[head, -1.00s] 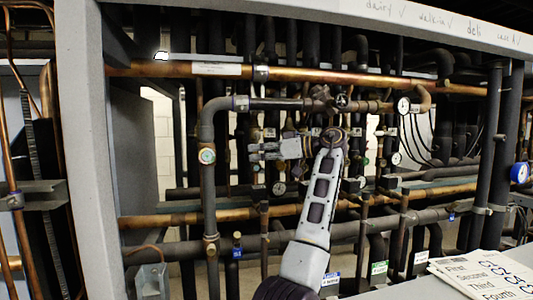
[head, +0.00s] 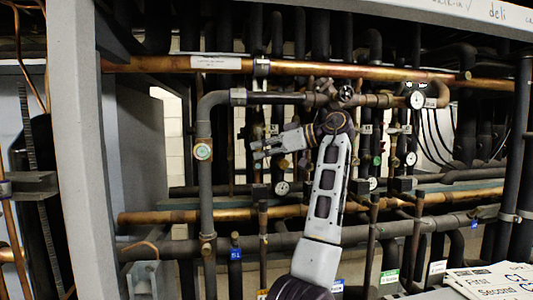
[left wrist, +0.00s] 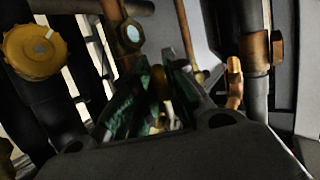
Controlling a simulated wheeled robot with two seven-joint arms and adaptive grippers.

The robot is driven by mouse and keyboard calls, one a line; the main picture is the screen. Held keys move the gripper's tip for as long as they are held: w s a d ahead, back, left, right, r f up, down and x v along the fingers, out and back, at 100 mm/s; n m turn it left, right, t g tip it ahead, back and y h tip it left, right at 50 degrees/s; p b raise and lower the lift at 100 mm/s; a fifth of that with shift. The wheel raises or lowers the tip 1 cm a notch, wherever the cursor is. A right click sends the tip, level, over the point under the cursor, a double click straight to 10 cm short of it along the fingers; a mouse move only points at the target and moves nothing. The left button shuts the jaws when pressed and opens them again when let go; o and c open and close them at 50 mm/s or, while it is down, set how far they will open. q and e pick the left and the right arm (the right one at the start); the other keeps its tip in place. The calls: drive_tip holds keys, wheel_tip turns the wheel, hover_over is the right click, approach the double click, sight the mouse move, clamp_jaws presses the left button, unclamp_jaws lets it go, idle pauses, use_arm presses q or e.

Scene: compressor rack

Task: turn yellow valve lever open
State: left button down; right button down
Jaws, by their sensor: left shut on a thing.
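My left gripper (head: 257,148) is in front of the dark pipes at the middle of the head view, its fingers pointing left. In the left wrist view the same gripper (left wrist: 160,72) is closed around a narrow yellowish piece (left wrist: 158,88), which seems to be the yellow valve lever. The fingers and shadow hide most of it, so its exact angle cannot be told. In the head view the lever cannot be picked out. My right gripper is not in view.
A copper pipe (head: 350,75) runs across the top, and a dark bent pipe (head: 205,170) stands left of the gripper. A pressure gauge (head: 416,99) is at the right. A yellow round cap (left wrist: 35,50) sits close in the wrist view. A grey post (head: 82,150) stands left.

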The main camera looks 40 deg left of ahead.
use_arm(q)
drive_tip(key=shift+r, duration=0.15)
drive_tip(key=c, duration=1.8)
unclamp_jaws()
drive_tip(key=shift+c, duration=0.2)
drive_tip(key=shift+o, duration=0.7)
drive_tip(key=shift+d, duration=0.15)
drive_tip(key=v, duration=1.1)
drive_tip(key=shift+w+d, duration=0.15)
drive_tip(key=shift+d, duration=0.2)
